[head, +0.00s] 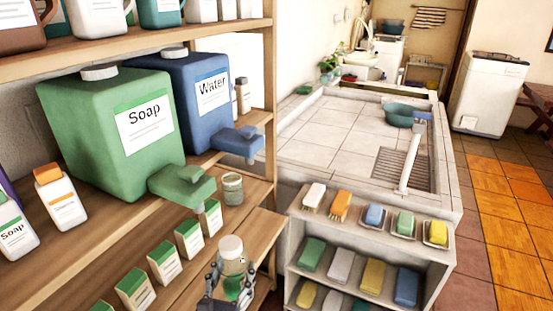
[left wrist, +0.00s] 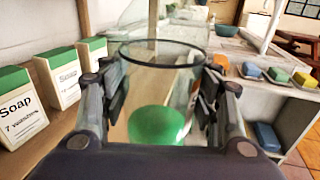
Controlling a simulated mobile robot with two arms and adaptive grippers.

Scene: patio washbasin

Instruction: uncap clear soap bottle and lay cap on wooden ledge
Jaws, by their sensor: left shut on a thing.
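The clear soap bottle (head: 231,266) is upright in my left gripper (head: 231,279), low in the middle of the head view. A pale, whitish round top (head: 231,244) shows on it, and green shows inside its lower part. In the left wrist view the clear bottle (left wrist: 165,52) stands between the two fingers, with a dark round rim and a green dome low inside; no white cap can be made out there. My left gripper is shut on the bottle. The wooden ledge (head: 262,228) is beside and behind it. My right gripper is not in view.
A green Soap tank (head: 105,130) and a blue Water tank (head: 190,95) stand on the shelf above, their taps jutting out. A small jar (head: 232,189) and several green-topped boxes (head: 189,238) stand nearby. The stone washbasin (head: 340,140) and its soap racks are to the right.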

